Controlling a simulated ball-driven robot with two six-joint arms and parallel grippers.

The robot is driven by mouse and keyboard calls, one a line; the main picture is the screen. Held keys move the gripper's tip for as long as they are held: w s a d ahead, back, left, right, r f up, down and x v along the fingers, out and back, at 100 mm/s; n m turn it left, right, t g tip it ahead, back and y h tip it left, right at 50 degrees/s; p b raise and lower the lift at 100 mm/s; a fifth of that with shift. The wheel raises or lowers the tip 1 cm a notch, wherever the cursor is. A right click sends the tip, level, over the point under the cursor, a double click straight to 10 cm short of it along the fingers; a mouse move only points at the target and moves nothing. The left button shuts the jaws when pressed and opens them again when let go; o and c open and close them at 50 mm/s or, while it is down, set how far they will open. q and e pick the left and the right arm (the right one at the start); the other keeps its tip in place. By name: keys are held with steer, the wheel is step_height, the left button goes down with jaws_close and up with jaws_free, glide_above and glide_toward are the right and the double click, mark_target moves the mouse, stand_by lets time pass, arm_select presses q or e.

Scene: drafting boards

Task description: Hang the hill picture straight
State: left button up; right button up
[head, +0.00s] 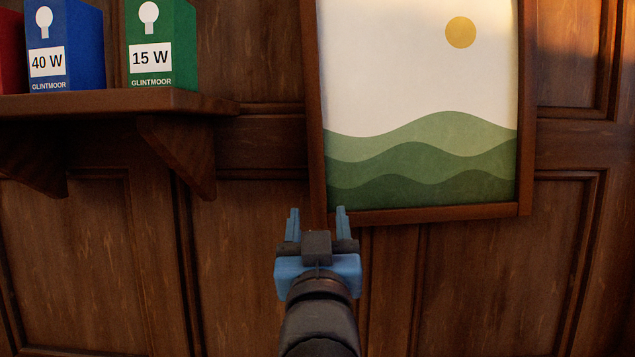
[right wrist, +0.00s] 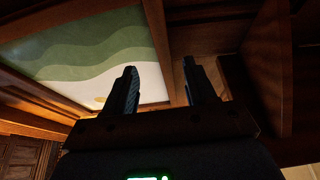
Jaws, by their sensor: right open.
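The hill picture (head: 420,160) hangs on the wood-panelled wall, with green hills, a pale sky and a yellow sun in a brown wooden frame (head: 430,215). Its bottom edge slopes, lower at the left and higher at the right, so it looks slightly tilted. My right gripper (head: 318,222), blue with a dark wrist, is open and empty by the lower-left corner. In the right wrist view the picture (right wrist: 90,55) fills the upper left, and a side bar of its frame appears between the open fingers (right wrist: 163,78). I cannot tell whether they touch it. My left gripper is out of view.
A wooden shelf (head: 110,103) on brackets juts out at the left of the picture. It holds a blue 40 W box (head: 65,35), a green 15 W box (head: 160,35) and part of a red box (head: 10,55). The wall below the picture is clear.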

mark_target(317, 176)
steer(key=p+x, duration=0.4)
steer(key=x, duration=0.5)
steer(key=shift+w+r+p, duration=0.1)
steer(key=shift+p, duration=0.25)
steer(key=shift+w+a+r, duration=0.1)
steer(key=shift+w, duration=0.5)
jaws_close()
